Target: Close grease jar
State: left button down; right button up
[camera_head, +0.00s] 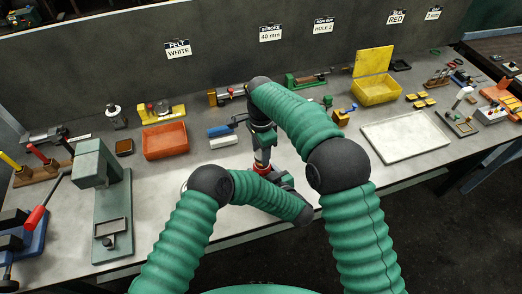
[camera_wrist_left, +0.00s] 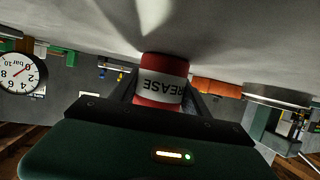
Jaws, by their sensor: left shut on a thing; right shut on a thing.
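The grease jar (camera_wrist_left: 163,80) is red with a white label showing part of the word GREASE. It shows upside down in the left wrist view, between the fingers of my left gripper (camera_wrist_left: 165,105). In the head view the jar (camera_head: 262,164) stands upright at the middle of the bench, small and partly covered. My left gripper (camera_head: 281,180) is shut on it from the side. My right gripper (camera_head: 262,143) points down directly over the jar and is shut at its top. The lid is hidden by that gripper, so I cannot tell how it sits.
An orange tray (camera_head: 165,141) and blue and white blocks (camera_head: 222,137) lie left of the jar. A white tray (camera_head: 405,137) and a yellow box (camera_head: 377,90) are to the right. A green press (camera_head: 112,205) stands at left. Bare bench surrounds the jar's left side.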

aim_at(260, 154)
jog(key=shift+f, duration=0.15)
jog(key=shift+f, duration=0.75)
jog(key=shift+f, duration=0.55)
jog(key=m, duration=0.5)
jog(key=shift+w, duration=0.1)
jog(key=m, duration=0.3)
jog(key=shift+a, duration=0.1)
jog(key=m, duration=0.7)
jog(key=shift+w, duration=0.2)
jog(key=m, duration=0.4)
jog(key=shift+w+m, duration=0.15)
jog(key=shift+m, duration=0.15)
